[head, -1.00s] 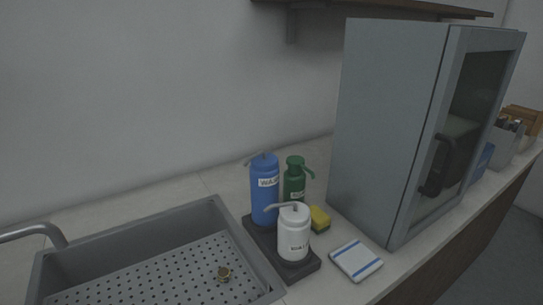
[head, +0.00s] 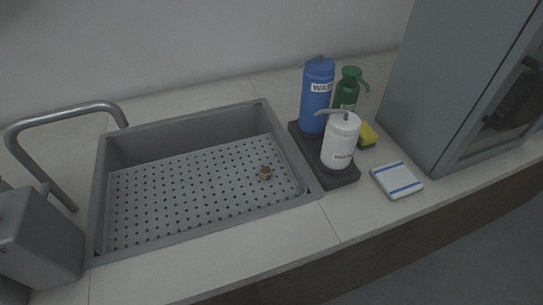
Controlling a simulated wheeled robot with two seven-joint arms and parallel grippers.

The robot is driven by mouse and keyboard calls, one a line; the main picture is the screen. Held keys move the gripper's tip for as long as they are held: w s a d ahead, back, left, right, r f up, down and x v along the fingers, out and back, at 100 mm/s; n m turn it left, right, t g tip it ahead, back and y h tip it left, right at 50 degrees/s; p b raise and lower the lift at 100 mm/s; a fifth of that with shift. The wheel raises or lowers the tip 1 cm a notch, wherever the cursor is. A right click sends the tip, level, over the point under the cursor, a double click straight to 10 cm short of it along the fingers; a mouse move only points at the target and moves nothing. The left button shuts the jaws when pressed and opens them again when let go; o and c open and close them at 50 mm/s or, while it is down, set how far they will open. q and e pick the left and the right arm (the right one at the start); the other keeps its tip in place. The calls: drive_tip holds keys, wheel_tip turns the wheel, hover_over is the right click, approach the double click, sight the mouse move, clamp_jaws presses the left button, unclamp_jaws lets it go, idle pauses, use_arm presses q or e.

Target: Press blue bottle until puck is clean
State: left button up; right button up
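The blue bottle (head: 317,98) stands upright at the back left of a dark tray (head: 338,178), with a pump spout on top and a white label. Neither of my grippers shows in the head view, and nothing touches the bottle or the puck.
A white bottle (head: 340,145) and a green bottle (head: 347,89) stand beside the blue one. A yellow sponge (head: 368,135), a folded striped cloth (head: 397,180) and a grey cabinet (head: 440,90) are to the right. A curved faucet (head: 65,118) rises at the sink's left.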

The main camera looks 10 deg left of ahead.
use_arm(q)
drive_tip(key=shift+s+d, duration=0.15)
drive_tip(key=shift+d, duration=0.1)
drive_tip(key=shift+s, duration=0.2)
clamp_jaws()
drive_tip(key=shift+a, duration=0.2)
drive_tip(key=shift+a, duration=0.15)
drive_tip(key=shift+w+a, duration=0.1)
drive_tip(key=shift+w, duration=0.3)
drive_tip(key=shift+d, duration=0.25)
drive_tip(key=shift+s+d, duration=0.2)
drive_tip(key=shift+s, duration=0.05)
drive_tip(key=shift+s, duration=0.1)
